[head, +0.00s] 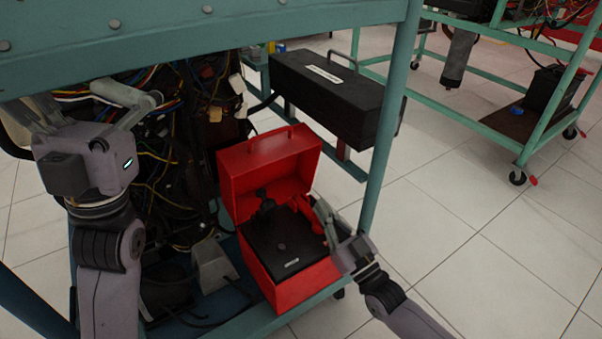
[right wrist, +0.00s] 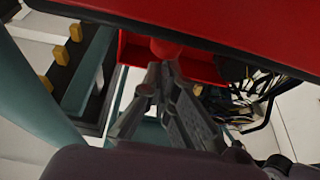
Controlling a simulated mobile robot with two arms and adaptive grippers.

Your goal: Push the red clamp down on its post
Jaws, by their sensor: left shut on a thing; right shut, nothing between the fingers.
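The red clamp (head: 303,207) sits at the right side of the black battery (head: 285,245), inside the open red box. My right gripper (head: 320,208) is shut and empty, its fingertips right beside the clamp. In the right wrist view, the closed fingertips (right wrist: 160,70) point at a rounded red part (right wrist: 165,47), apparently the clamp; I cannot tell if they touch. The post under the clamp is hidden. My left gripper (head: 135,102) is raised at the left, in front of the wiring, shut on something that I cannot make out.
The red box (head: 254,183) has its lid standing up behind the battery. A teal frame post (head: 388,120) rises just right of the box. A black case (head: 330,95) lies behind. Wiring (head: 175,150) hangs at the left. Open tiled floor (head: 480,250) lies to the right.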

